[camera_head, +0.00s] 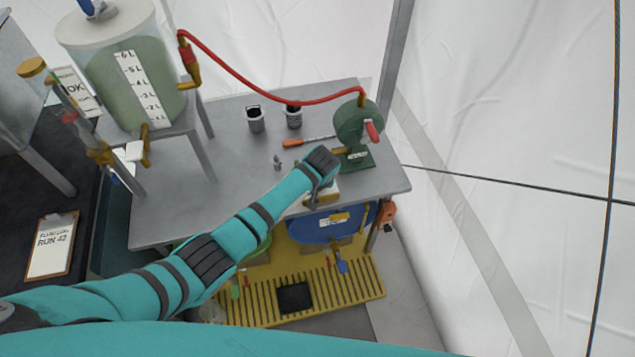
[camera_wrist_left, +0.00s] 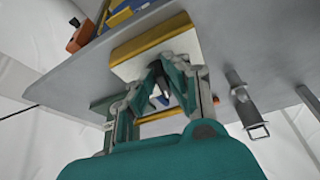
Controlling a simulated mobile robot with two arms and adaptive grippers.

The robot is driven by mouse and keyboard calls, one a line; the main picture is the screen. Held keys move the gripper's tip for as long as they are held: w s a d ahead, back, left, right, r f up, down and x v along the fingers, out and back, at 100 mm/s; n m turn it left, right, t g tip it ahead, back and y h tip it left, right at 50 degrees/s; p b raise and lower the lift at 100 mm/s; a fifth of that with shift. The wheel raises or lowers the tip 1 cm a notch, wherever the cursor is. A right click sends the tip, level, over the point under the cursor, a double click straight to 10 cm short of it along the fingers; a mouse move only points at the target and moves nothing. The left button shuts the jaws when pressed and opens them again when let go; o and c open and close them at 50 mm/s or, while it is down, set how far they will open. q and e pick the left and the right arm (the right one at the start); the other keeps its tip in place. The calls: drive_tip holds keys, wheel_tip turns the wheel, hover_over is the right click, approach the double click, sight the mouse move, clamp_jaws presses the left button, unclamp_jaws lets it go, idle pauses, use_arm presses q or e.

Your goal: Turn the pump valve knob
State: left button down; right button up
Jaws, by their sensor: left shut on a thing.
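The green pump (camera_head: 357,125) stands at the right end of the grey table. A red knob or handle (camera_head: 373,132) is on its front, and a brass pipe (camera_wrist_left: 162,115) shows low in the left wrist view. My left gripper (camera_head: 318,192) is at the table's front edge, left of and in front of the pump, apart from the red knob. In the wrist view its fingers (camera_wrist_left: 172,76) are shut at a white and yellow block (camera_wrist_left: 150,45). The fingers partly hide the block and the contact. My right gripper is in no view.
A red hose (camera_head: 265,90) runs from the tank (camera_head: 125,75) to the pump. A blue bin (camera_head: 325,227) stands below the front edge.

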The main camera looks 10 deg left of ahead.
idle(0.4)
use_arm(q)
drive_tip(key=c, duration=1.4)
unclamp_jaws()
drive_tip(key=shift+o, duration=0.2)
drive_tip(key=v, duration=1.2)
